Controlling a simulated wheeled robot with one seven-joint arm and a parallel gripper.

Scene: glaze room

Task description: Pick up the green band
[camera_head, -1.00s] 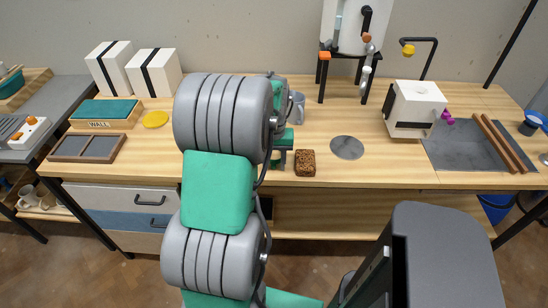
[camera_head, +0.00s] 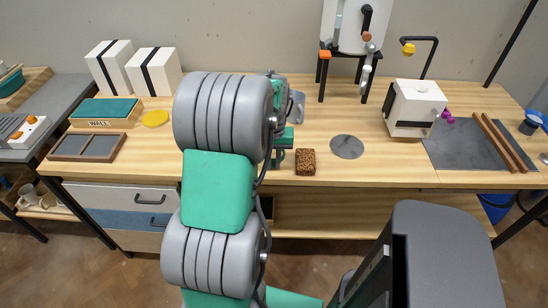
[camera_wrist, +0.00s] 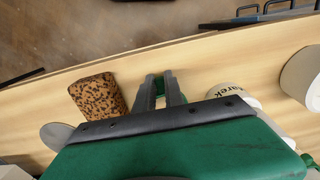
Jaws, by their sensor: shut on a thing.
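The green band (camera_wrist: 159,84) shows in the wrist view as a small green piece between the fingertips of my gripper (camera_wrist: 161,80). The fingers are close together and shut on it, just above or at the wooden table top; I cannot tell whether it touches the wood. The fingers hide part of the band. In the head view my arm covers most of the gripper, and I cannot make out the band there.
A brown speckled block (camera_wrist: 98,96) lies left of the fingers in the wrist view. In the head view, a grey disc (camera_head: 347,147) and white box (camera_head: 415,108) are farther right.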

